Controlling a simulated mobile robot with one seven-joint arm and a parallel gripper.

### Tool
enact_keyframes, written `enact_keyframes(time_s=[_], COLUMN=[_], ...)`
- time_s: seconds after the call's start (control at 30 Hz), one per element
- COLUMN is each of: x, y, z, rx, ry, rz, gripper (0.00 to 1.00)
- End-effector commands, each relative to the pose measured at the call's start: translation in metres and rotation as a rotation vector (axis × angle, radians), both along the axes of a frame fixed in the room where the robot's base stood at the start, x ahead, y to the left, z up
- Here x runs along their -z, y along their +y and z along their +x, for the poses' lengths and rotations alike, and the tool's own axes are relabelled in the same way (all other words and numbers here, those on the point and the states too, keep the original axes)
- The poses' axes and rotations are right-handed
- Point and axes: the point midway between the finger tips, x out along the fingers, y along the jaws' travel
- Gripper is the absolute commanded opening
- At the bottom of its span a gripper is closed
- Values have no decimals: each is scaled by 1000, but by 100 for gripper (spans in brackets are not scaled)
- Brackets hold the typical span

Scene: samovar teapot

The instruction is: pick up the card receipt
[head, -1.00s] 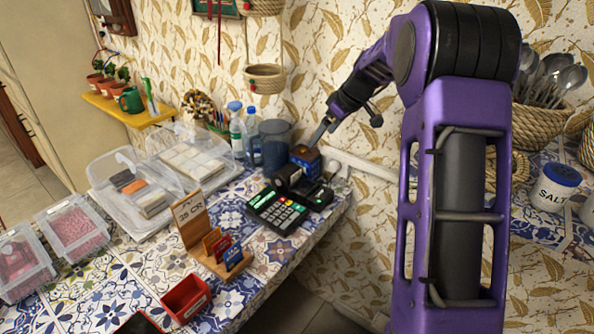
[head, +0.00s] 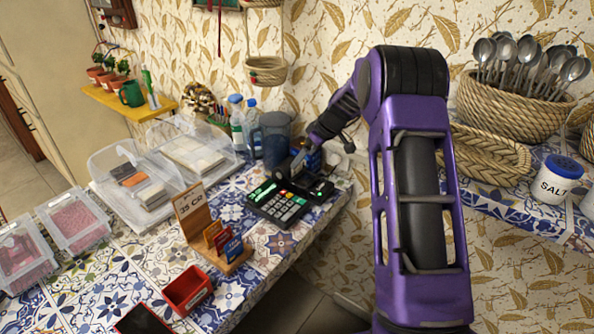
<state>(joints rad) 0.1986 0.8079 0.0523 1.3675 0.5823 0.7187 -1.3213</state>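The card terminal (head: 278,204), with a green-lit screen and a keypad, sits on the tiled counter. A black device (head: 312,187) adjoins its back right side. I cannot make out a card receipt clearly; my gripper covers part of this area. My gripper (head: 298,163) reaches down from the right, with its grey fingers just above or at the back of the black device. Its fingers are too small in view to tell whether they are open or shut, or whether they touch anything.
A grey-blue jug (head: 273,140) and water bottles (head: 238,127) stand close behind the terminal. A wooden sign stand with cards (head: 226,250) and a red tray (head: 187,291) are in front. Clear plastic boxes (head: 135,185) fill the left. The counter's right edge is close to the terminal.

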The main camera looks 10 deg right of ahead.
Motion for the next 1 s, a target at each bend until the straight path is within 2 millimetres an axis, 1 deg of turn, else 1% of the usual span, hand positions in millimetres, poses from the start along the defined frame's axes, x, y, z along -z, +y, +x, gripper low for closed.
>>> enact_keyframes(time_s=[0.03, 0.2, 0.33, 0.57, 0.6, 0.77, 0.9, 1.0], x=[11, 32, 40, 44, 45, 46, 45, 44], y=[5, 13, 16, 18, 18, 19, 19, 18], z=[2, 13, 17, 16, 15, 14, 15, 15], rx=[-3, -4, -3, -4, -4, -6, -5, -6], ry=[8, 8, 7, 12, 14, 17, 15, 13], rz=[1, 2, 0, 3, 3, 5, 4, 4], gripper=[100, 100, 100, 100, 88, 59, 34, 17])
